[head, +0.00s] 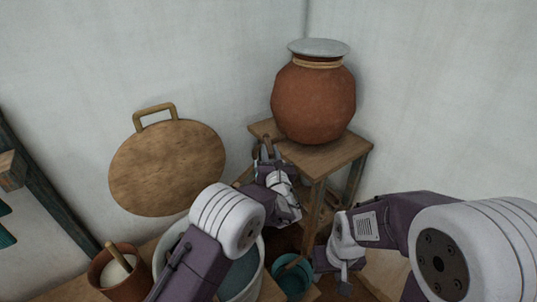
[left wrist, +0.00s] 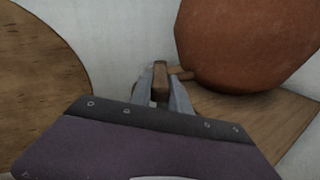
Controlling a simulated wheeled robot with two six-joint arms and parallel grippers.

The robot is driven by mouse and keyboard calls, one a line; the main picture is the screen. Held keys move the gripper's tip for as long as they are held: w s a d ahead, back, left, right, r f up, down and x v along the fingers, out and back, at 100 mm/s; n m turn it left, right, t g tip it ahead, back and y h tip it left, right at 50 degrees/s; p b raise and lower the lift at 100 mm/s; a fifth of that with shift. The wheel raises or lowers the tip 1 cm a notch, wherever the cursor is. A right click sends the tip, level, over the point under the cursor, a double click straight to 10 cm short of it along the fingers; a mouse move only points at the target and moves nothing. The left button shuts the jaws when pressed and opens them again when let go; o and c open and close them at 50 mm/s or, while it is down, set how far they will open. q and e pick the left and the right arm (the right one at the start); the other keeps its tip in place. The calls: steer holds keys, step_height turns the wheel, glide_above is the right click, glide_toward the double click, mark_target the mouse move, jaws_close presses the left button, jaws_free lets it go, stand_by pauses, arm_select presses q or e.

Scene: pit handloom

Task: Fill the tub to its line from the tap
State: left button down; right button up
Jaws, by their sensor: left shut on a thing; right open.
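A round clay pot (head: 313,100) with a grey lid stands on a wooden stand (head: 340,155). A wooden tap (left wrist: 180,74) sticks out low on the pot's left side, and the pot's lower wall shows in the left wrist view (left wrist: 245,45). My left gripper (head: 265,150) is shut on the tap's wooden handle (left wrist: 160,78). A small teal tub (head: 280,284) is low in front of the stand, partly hidden. Its line and any water in it cannot be made out. My right gripper (head: 343,280) is open, just right of the teal tub.
A larger pale tub (head: 259,275) with blue-grey contents is partly behind my left arm. A brown pot (head: 126,288) with a stick stands at lower left. A round wooden board (head: 168,165) leans on the wall.

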arm_select(q)
steer(key=shift+a, duration=0.1)
steer(key=c, duration=1.3)
jaws_free()
steer(key=shift+f, duration=0.1)
steer(key=shift+c, duration=0.2)
steer(key=shift+o, duration=0.5)
steer(key=shift+w+f, duration=0.1)
steer(key=shift+w, duration=0.2)
steer(key=shift+s, duration=0.2)
steer(key=s, duration=0.8)
steer(key=shift+s+d+b, duration=0.35)
steer(key=shift+s, duration=0.05)
